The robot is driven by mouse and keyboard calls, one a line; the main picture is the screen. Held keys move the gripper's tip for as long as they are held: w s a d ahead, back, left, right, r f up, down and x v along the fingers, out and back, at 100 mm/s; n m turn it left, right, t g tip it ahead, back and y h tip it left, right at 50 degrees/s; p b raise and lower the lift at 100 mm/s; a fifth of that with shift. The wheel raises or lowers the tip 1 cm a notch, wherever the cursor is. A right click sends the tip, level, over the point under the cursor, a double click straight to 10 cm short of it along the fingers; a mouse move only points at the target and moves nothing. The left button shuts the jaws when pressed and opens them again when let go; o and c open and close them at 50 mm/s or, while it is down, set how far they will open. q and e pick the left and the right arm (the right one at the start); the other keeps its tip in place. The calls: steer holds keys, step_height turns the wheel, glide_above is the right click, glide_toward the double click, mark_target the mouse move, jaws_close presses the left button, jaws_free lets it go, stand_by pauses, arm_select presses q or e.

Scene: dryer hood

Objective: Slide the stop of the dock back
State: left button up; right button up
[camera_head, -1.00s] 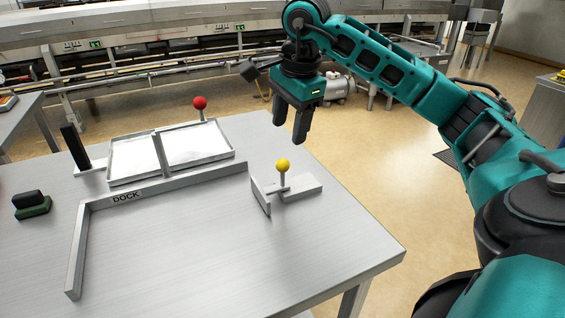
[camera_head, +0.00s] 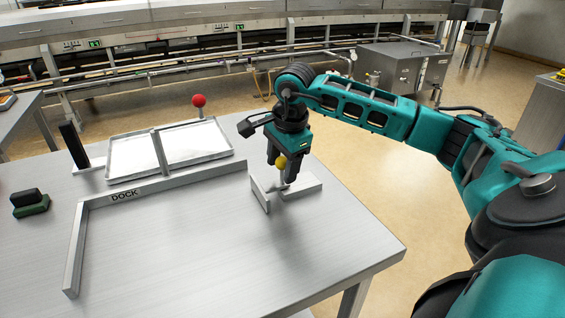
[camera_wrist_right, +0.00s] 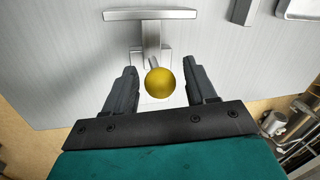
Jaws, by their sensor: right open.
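The dock's stop (camera_head: 262,194) is a grey metal plate on a base at the right end of the dock. A yellow ball knob (camera_head: 281,161) stands on a post on it. My right gripper (camera_head: 281,174) is open and points down over the stop, with its fingers around the knob. In the right wrist view the yellow knob (camera_wrist_right: 160,82) sits between the two spread fingers, with a gap on each side. The dock (camera_head: 160,188) is an L-shaped metal rail labelled DOCK. My left gripper is not in view.
A two-panel tray frame (camera_head: 207,160) with white panels lies behind the dock rail. A red ball knob (camera_head: 199,100) stands behind it. A black upright block (camera_head: 74,144) and a green-and-black block (camera_head: 30,204) are at left. The table front is clear.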

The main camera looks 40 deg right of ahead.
jaws_close()
stand_by(0.3)
steer(key=d, duration=0.1)
steer(key=s+d, duration=0.1)
steer(key=d, duration=0.1)
steer(key=d+b, duration=0.1)
steer(key=shift+s+d, duration=0.25)
steer(key=shift+d, duration=0.15)
steer(key=shift+r, duration=0.1)
jaws_free()
